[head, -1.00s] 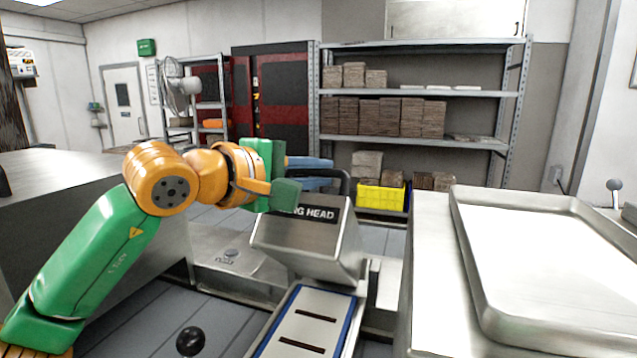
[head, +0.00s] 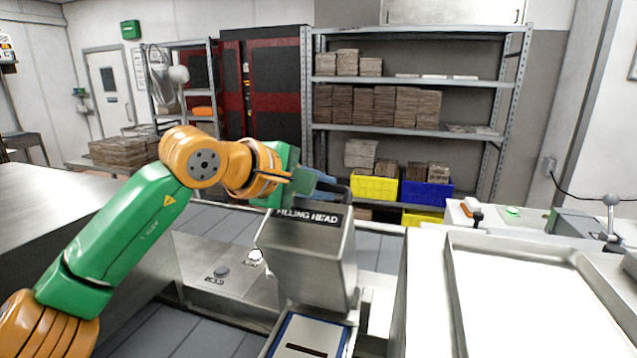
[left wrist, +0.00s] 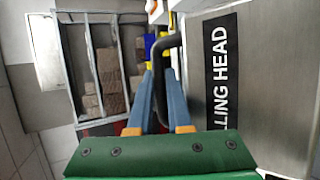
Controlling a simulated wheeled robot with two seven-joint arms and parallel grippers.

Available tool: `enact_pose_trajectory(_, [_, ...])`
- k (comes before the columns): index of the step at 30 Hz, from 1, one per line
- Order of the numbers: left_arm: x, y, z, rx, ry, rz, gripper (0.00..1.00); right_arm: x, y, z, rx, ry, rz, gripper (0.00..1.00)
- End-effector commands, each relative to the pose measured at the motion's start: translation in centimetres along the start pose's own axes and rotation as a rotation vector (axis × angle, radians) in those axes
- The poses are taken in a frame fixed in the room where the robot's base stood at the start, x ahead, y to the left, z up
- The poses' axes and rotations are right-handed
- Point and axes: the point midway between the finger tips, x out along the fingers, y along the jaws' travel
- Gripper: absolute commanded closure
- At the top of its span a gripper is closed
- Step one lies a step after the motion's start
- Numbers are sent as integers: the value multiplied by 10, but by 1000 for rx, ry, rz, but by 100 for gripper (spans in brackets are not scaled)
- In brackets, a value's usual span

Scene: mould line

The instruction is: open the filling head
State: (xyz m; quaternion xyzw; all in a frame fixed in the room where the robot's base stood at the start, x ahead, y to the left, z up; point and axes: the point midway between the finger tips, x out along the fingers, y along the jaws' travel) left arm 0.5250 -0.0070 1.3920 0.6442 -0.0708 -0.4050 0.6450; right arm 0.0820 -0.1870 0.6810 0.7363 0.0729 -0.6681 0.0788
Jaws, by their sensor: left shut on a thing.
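The filling head (head: 308,265) is a steel box with a black label, in the middle of the head view above a blue-edged plate (head: 308,340). Its black handle (head: 341,189) rises at the top edge. My left gripper (head: 328,183) reaches it from the left. In the left wrist view the blue fingers (left wrist: 160,88) are shut on the dark handle bar (left wrist: 161,50), beside the labelled face of the filling head (left wrist: 260,75). The grip is partly hidden in the head view. My right gripper is in neither view.
A large steel tray (head: 455,300) lies on the counter at the right. A steel panel with buttons (head: 225,272) is left of the filling head. A shelf rack (head: 420,84) with stacks and yellow and blue bins stands behind. Free space shows above the filling head.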

Motion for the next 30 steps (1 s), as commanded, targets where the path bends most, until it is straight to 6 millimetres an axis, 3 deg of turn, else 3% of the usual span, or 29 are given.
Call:
enact_pose_trajectory(5, [-2,6,0,8,2,22,100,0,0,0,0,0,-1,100])
enact_pose_trajectory(6, [-2,6,0,8,2,22,75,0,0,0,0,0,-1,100])
enact_pose_trajectory(9, [-2,5,0,7,2,20,53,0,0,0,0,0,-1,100])
enact_pose_trajectory(26, [0,0,-1,3,1,9,53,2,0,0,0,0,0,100])
enact_pose_trajectory(30, [-20,-5,-1,4,3,16,53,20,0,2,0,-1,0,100])
